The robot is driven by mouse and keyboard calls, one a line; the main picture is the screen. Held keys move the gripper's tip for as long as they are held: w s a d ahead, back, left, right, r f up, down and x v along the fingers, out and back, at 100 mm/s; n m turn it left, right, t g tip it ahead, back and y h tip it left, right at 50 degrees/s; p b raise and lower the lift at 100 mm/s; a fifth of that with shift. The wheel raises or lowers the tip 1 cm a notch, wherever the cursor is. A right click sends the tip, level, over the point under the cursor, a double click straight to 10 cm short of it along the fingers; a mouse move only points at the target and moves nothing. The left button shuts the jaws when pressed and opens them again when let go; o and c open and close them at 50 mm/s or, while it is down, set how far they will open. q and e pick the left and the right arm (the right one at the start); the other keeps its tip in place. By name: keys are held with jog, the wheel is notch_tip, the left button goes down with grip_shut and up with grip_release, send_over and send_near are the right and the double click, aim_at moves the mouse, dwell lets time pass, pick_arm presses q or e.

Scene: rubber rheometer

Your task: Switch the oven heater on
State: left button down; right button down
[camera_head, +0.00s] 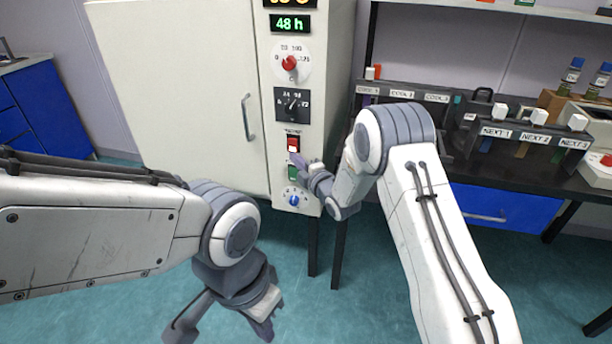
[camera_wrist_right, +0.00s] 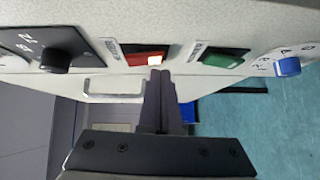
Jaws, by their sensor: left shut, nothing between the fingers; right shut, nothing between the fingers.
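The white oven (camera_head: 185,90) stands in the middle of the head view, with its control strip on the right. A red rocker switch (camera_head: 293,143) sits above a green switch (camera_head: 293,172) on the strip. In the right wrist view the red switch (camera_wrist_right: 147,58) shows a bright patch at one end, and the green switch (camera_wrist_right: 222,58) is beside it. The switch labels are too small to read. My right gripper (camera_head: 297,159) is shut, its tips close in front of the red switch; contact cannot be told. My left gripper (camera_head: 265,318) is shut, low above the floor.
A red-centred dial (camera_head: 289,63), a black dial (camera_head: 292,104) and a blue knob (camera_head: 293,200) share the strip. A 48 h display (camera_head: 290,23) is lit. The door handle (camera_head: 248,117) juts out left. A dark bench with racks (camera_head: 510,133) stands right.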

pick_arm(q)
jog(key=shift+s+d+f+b, duration=0.15)
jog(key=shift+s+f+b, duration=0.2)
jog(key=shift+f, duration=0.15)
pick_arm(e)
jog(key=s+a+f+v, duration=0.1)
jog(key=f+v, duration=0.1)
jog(key=v, duration=0.9)
jog(key=shift+s+a, duration=0.2)
jog(key=shift+s, duration=0.1)
jog(key=shift+r, duration=0.1)
